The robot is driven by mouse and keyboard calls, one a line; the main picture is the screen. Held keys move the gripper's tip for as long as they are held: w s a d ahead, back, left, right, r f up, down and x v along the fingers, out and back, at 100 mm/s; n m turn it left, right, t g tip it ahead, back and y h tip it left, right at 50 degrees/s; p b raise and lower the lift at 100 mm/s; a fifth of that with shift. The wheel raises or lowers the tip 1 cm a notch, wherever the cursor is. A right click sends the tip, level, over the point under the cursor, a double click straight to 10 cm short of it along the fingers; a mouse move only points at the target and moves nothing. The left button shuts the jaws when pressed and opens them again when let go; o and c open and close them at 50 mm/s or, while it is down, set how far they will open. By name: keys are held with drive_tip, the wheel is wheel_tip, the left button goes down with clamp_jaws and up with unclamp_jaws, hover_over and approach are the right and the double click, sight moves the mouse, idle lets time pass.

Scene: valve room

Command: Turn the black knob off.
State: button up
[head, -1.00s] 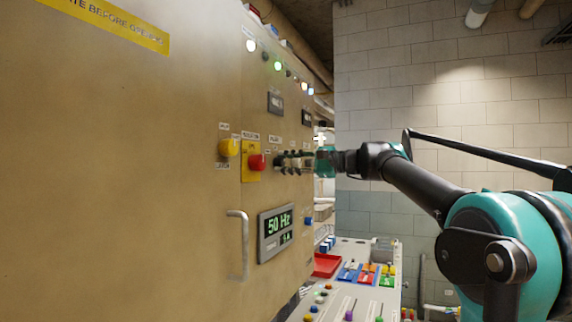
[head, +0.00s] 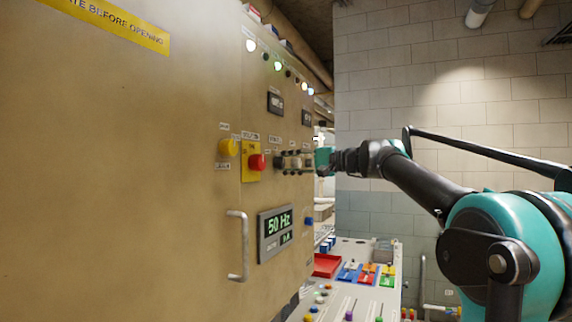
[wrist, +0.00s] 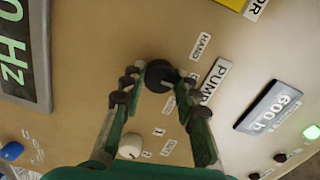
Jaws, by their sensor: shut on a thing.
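The black knob (wrist: 158,74) is a small round knob on the beige cabinet face, with a short pale mark at its right side. It sits beside the labels HAND and PUMP in the wrist view. My gripper (wrist: 160,82) has one finger on each side of the knob and is shut on it. In the head view my gripper (head: 284,162) reaches the cabinet front from the right. The knob cannot be made out clearly there because the fingers cover it.
A white knob (wrist: 130,147) lies close to my fingers. A red mushroom button (head: 257,162) on a yellow plate and a yellow button (head: 228,147) are left of my gripper. A handle (head: 238,245) and a 50 Hz display (head: 278,232) are below. A control desk (head: 350,300) stands beneath.

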idle(0.4)
drive_tip(key=o, duration=1.2)
drive_tip(key=shift+c, duration=0.2)
drive_tip(key=v, duration=1.2)
drive_tip(key=shift+s+f, duration=0.1)
